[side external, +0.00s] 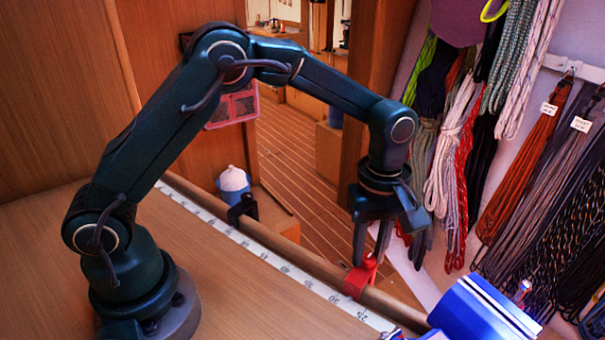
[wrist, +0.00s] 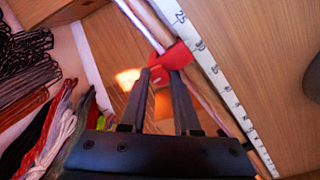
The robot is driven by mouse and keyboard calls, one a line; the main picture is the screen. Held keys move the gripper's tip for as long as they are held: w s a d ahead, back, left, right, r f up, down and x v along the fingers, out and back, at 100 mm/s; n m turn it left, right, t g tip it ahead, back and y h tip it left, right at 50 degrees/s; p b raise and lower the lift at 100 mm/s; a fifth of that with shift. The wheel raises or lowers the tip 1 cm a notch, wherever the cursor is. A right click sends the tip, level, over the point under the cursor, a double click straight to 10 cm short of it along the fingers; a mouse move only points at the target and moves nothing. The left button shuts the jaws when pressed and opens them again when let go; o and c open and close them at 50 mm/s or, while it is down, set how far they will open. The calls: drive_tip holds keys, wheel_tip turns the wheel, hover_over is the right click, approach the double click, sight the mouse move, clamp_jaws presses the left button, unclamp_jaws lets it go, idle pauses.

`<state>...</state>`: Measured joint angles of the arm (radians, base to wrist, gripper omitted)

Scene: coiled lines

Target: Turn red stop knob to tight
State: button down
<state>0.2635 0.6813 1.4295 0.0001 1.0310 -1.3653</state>
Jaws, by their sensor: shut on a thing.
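The red stop (side external: 355,284) sits around the wooden rail (side external: 313,268), and its knob (side external: 371,267) sticks up on the side away from the bench. My gripper (side external: 369,259) points down from above, its fingers shut on the red knob. In the wrist view the red stop (wrist: 180,56) shows on the rail beyond the fingertips, and my gripper (wrist: 160,76) has one finger on each side of the knob. The fingers hide part of the knob, and I cannot tell how tight it is.
A measuring tape (side external: 268,257) runs along the bench edge beside the rail. A black stop (side external: 243,207) sits farther back on the rail. Coiled lines (side external: 450,150) hang on the right wall. A blue and white object (side external: 485,308) stands at the lower right. The bench top (side external: 235,300) is mostly clear.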

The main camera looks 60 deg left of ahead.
drive_tip(key=m, duration=0.4)
drive_tip(key=shift+m, duration=0.3)
drive_tip(key=m, duration=0.4)
drive_tip(key=shift+d+m, duration=0.1)
drive_tip(key=shift+m, duration=0.2)
drive_tip(key=m, duration=0.4)
drive_tip(key=shift+r+m, duration=0.1)
drive_tip(key=shift+m, duration=2.3)
drive_tip(key=c, duration=0.6)
unclamp_jaws()
